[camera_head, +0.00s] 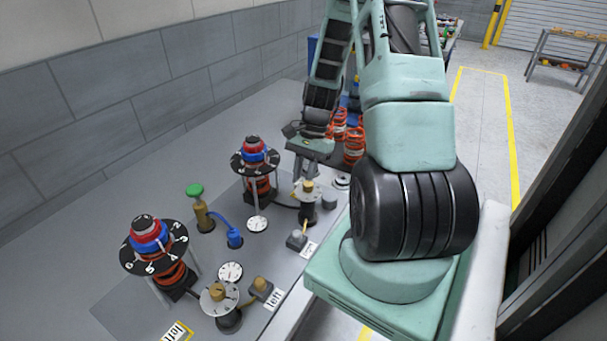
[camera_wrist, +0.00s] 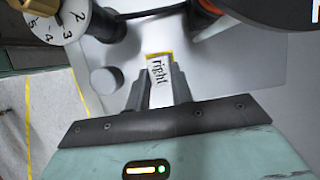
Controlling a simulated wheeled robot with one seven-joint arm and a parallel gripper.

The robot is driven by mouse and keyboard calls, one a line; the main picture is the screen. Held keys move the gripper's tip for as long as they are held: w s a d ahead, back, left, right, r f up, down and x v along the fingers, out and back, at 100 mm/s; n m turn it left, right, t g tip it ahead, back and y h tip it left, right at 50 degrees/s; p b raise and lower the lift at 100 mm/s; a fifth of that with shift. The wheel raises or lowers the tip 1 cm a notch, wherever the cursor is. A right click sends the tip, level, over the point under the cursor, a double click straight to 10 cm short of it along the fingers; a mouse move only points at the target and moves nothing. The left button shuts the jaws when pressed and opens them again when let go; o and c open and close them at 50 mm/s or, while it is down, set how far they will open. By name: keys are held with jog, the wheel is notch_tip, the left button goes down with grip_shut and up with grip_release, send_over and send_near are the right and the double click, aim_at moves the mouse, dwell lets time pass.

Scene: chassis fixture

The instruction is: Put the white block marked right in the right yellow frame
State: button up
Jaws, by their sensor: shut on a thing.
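My gripper (camera_wrist: 160,76) is shut on the white block marked right (camera_wrist: 160,84), with one finger on each side of it. The word on the block faces the wrist camera. In the head view my gripper (camera_head: 298,167) is low over the far part of the grey plate, and the block cannot be made out.
A numbered white dial (camera_wrist: 64,20) and a grey round knob (camera_wrist: 105,80) stand left of my gripper. A black disc (camera_wrist: 270,12) is at upper right. Red springs (camera_head: 354,146) stand behind.

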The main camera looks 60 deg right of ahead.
jog(key=shift+f+b, duration=0.35)
jog(key=shift+f, duration=0.5)
jog(key=shift+p, duration=0.4)
dwell(0.4)
jog(key=shift+f+p, duration=0.25)
jog(key=shift+p, duration=0.05)
dwell(1.4)
jog(key=o, duration=1)
jog(key=shift+o, duration=0.2)
jog(key=shift+r, duration=0.1)
